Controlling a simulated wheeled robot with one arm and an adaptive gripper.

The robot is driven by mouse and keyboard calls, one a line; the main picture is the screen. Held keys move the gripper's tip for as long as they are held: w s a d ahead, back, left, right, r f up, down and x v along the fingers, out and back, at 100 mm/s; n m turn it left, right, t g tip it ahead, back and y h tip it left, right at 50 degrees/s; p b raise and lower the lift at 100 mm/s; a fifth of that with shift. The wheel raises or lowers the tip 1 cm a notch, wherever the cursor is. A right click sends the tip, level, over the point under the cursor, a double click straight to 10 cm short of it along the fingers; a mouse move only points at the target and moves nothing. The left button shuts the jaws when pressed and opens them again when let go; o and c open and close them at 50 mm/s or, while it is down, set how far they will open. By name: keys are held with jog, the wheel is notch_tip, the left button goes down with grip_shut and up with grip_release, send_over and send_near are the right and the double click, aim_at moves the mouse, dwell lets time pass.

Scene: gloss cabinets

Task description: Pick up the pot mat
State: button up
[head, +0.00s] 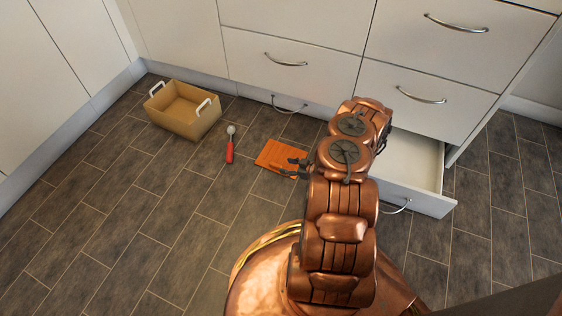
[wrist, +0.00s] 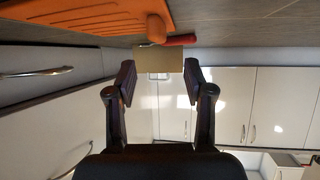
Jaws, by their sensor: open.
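The pot mat (head: 272,155) is a flat orange square lying on the floor in front of the cabinets. In the wrist view the orange mat (wrist: 85,16) shows large at the upper left, with a raised end near the top middle. My gripper (head: 293,168) is at the mat's right side in the head view, its fingers overlapping the mat's edge. In the wrist view my gripper (wrist: 160,76) is open, with nothing between its fingers. I cannot tell whether a finger touches the mat. The mat's far right part is partly hidden by my gripper.
An open tan box (head: 186,108) with white handles stands at the left, near the cabinets. A red-handled utensil (head: 230,146) lies between box and mat. A bottom drawer (head: 418,187) stands pulled out right of my arm. The tiled floor at left is clear.

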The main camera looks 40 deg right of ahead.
aim_at(275, 164)
jog(key=b+x, duration=0.4)
jog(key=x, duration=0.2)
jog(key=shift+d+f, duration=0.1)
jog(key=shift+f, duration=0.05)
jog(key=shift+w+f, duration=0.1)
jog(key=shift+w, duration=0.3)
jog(key=shift+c, duration=0.2)
grip_shut()
